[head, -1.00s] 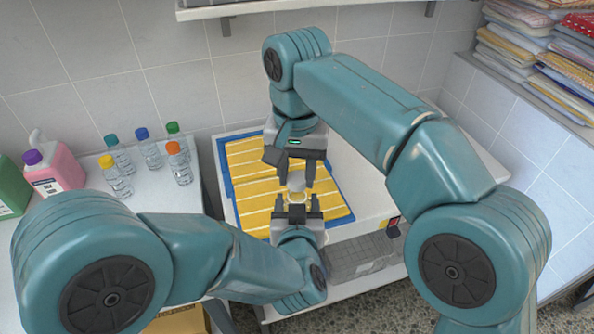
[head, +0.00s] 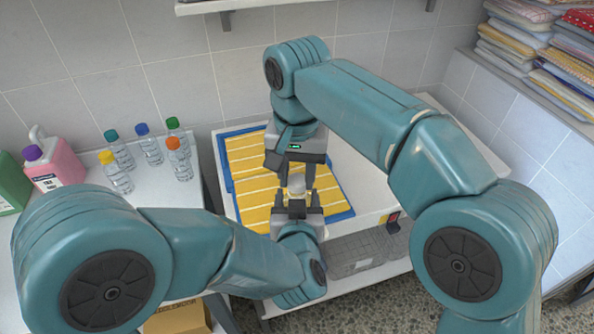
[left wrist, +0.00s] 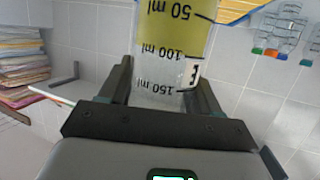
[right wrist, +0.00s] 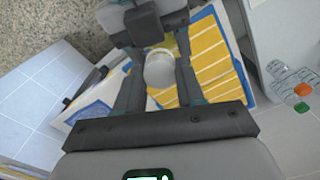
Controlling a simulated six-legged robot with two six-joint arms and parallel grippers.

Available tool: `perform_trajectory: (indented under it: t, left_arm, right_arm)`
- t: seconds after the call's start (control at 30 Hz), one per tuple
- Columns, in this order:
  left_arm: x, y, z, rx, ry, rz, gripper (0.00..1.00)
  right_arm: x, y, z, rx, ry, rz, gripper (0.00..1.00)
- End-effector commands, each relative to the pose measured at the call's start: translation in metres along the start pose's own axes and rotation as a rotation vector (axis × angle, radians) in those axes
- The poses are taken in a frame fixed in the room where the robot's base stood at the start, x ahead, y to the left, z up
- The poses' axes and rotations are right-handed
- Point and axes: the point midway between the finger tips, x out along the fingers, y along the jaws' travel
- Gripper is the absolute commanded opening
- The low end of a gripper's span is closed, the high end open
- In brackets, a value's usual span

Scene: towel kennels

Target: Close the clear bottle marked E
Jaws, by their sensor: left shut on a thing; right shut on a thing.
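The clear bottle (left wrist: 172,60) marked E holds yellow liquid and has a printed millilitre scale. It shows upside down in the left wrist view. The cap (head: 297,181) is directly above the bottle in the head view. Whether it touches the bottle's neck, I cannot tell.
Several small bottles with coloured caps (head: 150,150) and a pink jug (head: 55,165) stand on the left table. A yellow striped towel with blue edging (head: 255,160) lies on the white surface beneath my grippers. Folded cloths (head: 545,60) are stacked at the right.

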Motion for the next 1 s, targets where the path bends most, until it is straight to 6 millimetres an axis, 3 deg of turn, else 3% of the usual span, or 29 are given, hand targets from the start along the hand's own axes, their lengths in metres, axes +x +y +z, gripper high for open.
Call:
perform_trajectory:
  t: [0.37,0.4,0.67,0.93,0.97,1.0]
  left_arm:
    - [0.0000,0.0000,-0.0001,0.000,0.000,0.000,0.08]
    - [0.0000,0.0000,-0.0001,0.000,0.000,0.000,0.00]
    - [0.0000,0.0000,0.0000,0.000,0.000,0.000,0.00]
    - [0.0000,-0.0001,0.0002,0.000,-0.001,0.000,0.00]
    - [0.0000,-0.0001,0.0003,0.000,-0.001,0.000,0.00]
    - [0.0000,-0.0001,0.0003,0.000,-0.001,0.000,0.00]
  right_arm:
    - [0.0077,0.0003,-0.0002,0.000,0.000,0.000,0.10]
    - [0.0074,0.0002,-0.0002,0.003,0.000,0.000,0.10]
    - [0.0072,-0.0004,-0.0003,0.263,0.001,-0.001,0.10]
    - [0.0071,-0.0005,-0.0003,0.285,0.001,-0.001,0.10]
    - [0.0071,-0.0005,-0.0003,0.285,0.001,-0.001,0.41]
    - [0.0070,-0.0005,-0.0003,0.284,0.001,-0.001,0.54]
